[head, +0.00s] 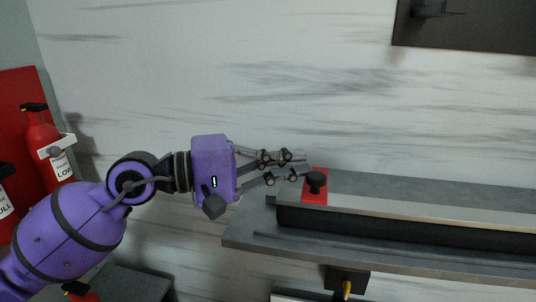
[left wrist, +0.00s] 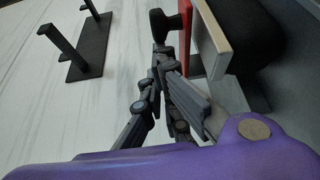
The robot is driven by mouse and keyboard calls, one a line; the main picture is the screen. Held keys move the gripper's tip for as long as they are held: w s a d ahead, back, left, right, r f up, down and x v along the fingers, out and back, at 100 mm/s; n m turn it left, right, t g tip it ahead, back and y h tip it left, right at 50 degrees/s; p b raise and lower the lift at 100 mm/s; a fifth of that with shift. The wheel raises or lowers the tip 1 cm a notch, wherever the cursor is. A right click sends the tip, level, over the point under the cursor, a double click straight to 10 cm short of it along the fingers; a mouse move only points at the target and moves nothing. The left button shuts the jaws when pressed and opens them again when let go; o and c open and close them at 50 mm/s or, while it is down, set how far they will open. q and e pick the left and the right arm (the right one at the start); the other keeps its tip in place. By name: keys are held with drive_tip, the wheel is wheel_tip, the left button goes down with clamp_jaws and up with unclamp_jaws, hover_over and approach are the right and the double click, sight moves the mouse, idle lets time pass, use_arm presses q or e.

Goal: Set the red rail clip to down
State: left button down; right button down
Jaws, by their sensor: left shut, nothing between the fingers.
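The red rail clip (head: 314,188) sits at the left end of the rail on a grey shelf-like tray (head: 245,228), with a black knob (head: 316,178) on its face. In the left wrist view the red clip (left wrist: 203,40) shows as a thin red edge, with the black knob (left wrist: 165,25) beside it. My left gripper (head: 305,164) is shut and empty, its fingertips just left of and slightly above the clip's knob. In the left wrist view the fingertips (left wrist: 162,50) are close to the knob; I cannot tell whether they touch. My right gripper is out of view.
Red fire extinguishers (head: 45,145) hang on the left. A dark panel (head: 465,25) is at the upper right. A black bracket (head: 346,278) with a yellow part is under the tray.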

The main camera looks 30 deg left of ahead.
use_arm(q)
drive_tip(key=v, duration=1.1)
drive_tip(key=shift+s, duration=0.1)
